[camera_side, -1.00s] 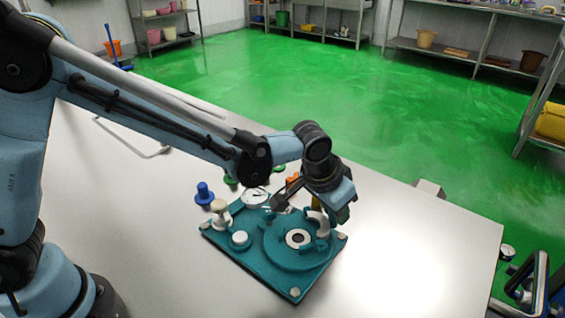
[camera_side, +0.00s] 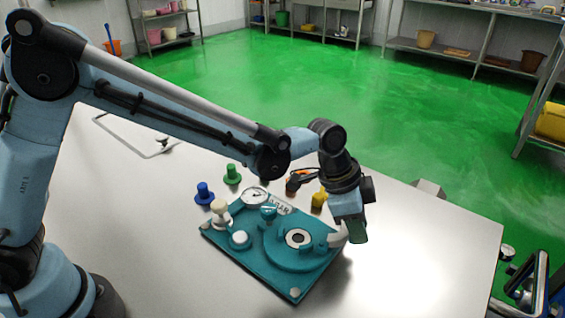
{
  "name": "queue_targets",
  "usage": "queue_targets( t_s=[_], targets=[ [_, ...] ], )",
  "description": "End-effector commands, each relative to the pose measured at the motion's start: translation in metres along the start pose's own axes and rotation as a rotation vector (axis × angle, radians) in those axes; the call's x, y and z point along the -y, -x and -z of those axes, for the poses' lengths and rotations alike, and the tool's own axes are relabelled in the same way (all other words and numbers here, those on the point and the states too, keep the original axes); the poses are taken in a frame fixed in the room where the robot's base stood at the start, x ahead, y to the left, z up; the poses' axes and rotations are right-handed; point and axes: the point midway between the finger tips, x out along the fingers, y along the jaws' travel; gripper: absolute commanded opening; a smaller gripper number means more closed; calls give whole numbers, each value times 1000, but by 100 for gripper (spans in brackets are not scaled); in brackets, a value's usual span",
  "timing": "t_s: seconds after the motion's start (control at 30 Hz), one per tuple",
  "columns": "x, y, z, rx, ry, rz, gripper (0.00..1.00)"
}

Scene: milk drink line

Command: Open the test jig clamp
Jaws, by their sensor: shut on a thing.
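The test jig is a teal plate (camera_side: 265,270) on the steel table, with a raised round ring and a dark-centred hub (camera_side: 298,238). The clamp's pale curved handle (camera_side: 338,237) shows at the ring's right side, near the plate's right edge. My gripper (camera_side: 352,236) points down there and is shut on this handle. Its fingertips are partly hidden, so the exact grip is hard to see. A round gauge (camera_side: 256,196), a cream knob (camera_side: 220,210) and a white button (camera_side: 240,239) sit on the jig's left and back.
Blue (camera_side: 204,193) and green (camera_side: 232,174) pegs stand behind the jig at left. A yellow block (camera_side: 319,200) and an orange-and-black item (camera_side: 295,182) stand behind it, close to my wrist. The table (camera_side: 420,260) is clear at right.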

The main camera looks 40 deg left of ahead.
Motion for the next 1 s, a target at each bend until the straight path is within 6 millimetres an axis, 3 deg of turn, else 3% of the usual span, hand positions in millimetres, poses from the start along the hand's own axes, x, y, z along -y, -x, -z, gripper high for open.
queue_targets(
  t_s=[0.67,0.7,0.83,1.0],
  targets=[
    [-6,0,2,2,-51,-29,0],
    [-6,0,2,2,-51,-29,32],
    [-5,0,2,2,-51,-27,52],
    [-4,0,1,1,-52,-25,52]
  ],
)
